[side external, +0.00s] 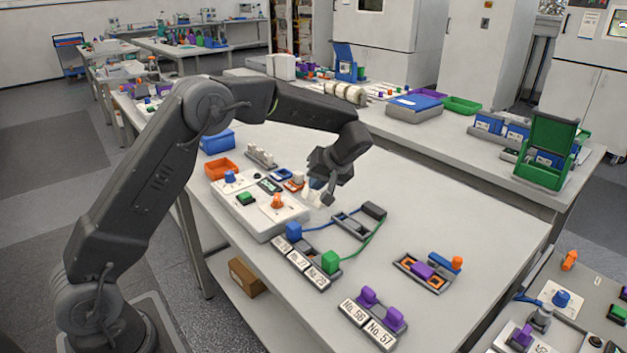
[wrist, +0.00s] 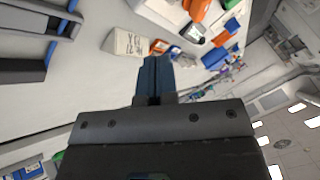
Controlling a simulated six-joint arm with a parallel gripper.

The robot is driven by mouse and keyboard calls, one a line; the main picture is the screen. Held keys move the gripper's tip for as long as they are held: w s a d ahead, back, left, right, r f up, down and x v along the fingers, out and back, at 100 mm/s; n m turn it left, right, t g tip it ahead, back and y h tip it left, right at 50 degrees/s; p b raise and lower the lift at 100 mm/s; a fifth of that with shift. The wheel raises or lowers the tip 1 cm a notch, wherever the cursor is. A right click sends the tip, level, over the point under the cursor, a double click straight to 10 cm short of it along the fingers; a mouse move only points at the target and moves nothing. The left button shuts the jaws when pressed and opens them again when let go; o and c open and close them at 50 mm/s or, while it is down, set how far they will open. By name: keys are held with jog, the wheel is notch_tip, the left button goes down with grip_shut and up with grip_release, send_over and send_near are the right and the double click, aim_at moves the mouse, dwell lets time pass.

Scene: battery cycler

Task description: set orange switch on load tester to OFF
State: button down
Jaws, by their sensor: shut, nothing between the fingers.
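The load tester (side external: 255,214) is a white box at the table's left side in the side view. Its orange switch (side external: 277,202) stands on the top face near the right end. The switch's exact setting is too small to read. My gripper (side external: 328,200) is right of the switch, apart from it and above the table. In the wrist view my gripper (wrist: 152,62) has its fingers together with nothing between them. Orange parts show at the top of the wrist view, but I cannot tell which one is the switch.
The tester also carries a blue knob (side external: 230,177) and a green button (side external: 246,198). A white labelled block (wrist: 127,43) is close to my fingers. A grey holder with blue and green cables (side external: 360,220) lies right of the tester.

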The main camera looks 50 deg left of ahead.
aim_at(283, 200)
jog(key=x, duration=0.7)
jog(key=shift+a+f, duration=0.1)
jog(key=shift+s+a, duration=0.75)
jog(key=shift+s, duration=0.3)
jog(key=shift+s+a, duration=0.45)
jog(key=shift+s, duration=0.05)
jog(key=shift+w+a+n+g, duration=0.2)
jog(key=shift+n+g, duration=0.5)
jog(key=shift+n, duration=0.5)
jog(key=shift+a+n+g+h, duration=0.45)
jog(key=shift+n+g, duration=0.25)
jog(key=shift+n, duration=0.4)
jog(key=n+g+h, duration=0.1)
jog(key=n, duration=0.1)
jog(key=a+n+g+h, duration=0.1)
jog(key=n, duration=0.1)
jog(key=shift+n, duration=0.3)
jog(key=shift+a, duration=0.35)
jog(key=shift+s+d, duration=0.1)
